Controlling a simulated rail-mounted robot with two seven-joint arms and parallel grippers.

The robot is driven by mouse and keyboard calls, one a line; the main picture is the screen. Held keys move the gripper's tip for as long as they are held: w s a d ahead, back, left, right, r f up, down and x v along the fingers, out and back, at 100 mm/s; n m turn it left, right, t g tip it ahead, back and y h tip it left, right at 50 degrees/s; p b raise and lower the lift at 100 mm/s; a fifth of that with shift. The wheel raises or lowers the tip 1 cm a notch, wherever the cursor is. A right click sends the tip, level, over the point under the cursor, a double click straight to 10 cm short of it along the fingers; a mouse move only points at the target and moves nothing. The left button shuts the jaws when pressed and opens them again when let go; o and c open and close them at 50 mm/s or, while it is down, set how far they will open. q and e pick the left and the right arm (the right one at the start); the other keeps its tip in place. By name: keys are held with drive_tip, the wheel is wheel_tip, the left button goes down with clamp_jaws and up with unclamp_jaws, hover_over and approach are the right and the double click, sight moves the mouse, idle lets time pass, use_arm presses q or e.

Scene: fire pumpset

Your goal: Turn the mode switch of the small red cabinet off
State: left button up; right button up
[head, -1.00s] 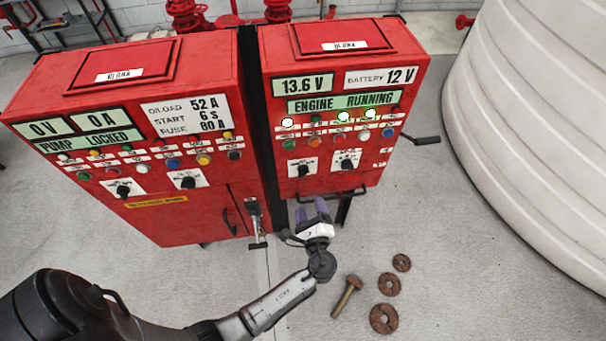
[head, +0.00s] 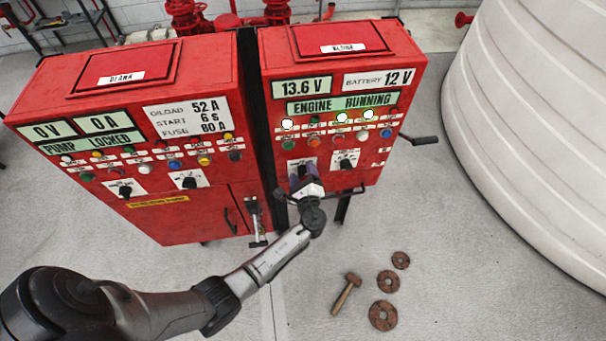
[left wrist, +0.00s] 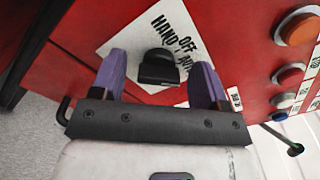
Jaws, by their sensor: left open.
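The small red cabinet (head: 333,62) stands on the right in the head view, its display reading ENGINE RUNNING. Its mode switch is a black knob (left wrist: 160,67) on a white plate marked HAND, OFF and a third, partly hidden word. In the left wrist view my left gripper (left wrist: 161,64) is open, with one purple finger on each side of the knob. Gaps show between knob and fingers. I cannot tell which word the knob points to. In the head view the left gripper (head: 302,177) covers the knob at the panel's lower left.
Another black knob (head: 346,163) sits to the right on the same panel, below coloured buttons. The larger red cabinet (head: 150,85) stands close on the left. A bolt (head: 346,295) and rusty rings (head: 383,315) lie on the floor. A white tank (head: 530,130) stands right.

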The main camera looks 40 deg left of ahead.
use_arm(q)
drive_tip(key=c, duration=0.9)
drive_tip(key=shift+f+n+b, duration=0.25)
drive_tip(key=shift+n+b, duration=0.25)
drive_tip(key=shift+b, duration=0.4)
drive_tip(key=n+b, duration=0.4)
drive_tip(key=b, duration=0.2)
drive_tip(key=shift+f+n, duration=0.15)
drive_tip(key=shift+n, duration=0.25)
drive_tip(key=n+b, duration=0.2)
drive_tip(key=shift+n+b, duration=0.3)
drive_tip(key=shift+b, duration=0.1)
drive_tip(key=shift+r, duration=0.2)
drive_tip(key=shift+n, duration=0.3)
drive_tip(key=o, duration=0.9)
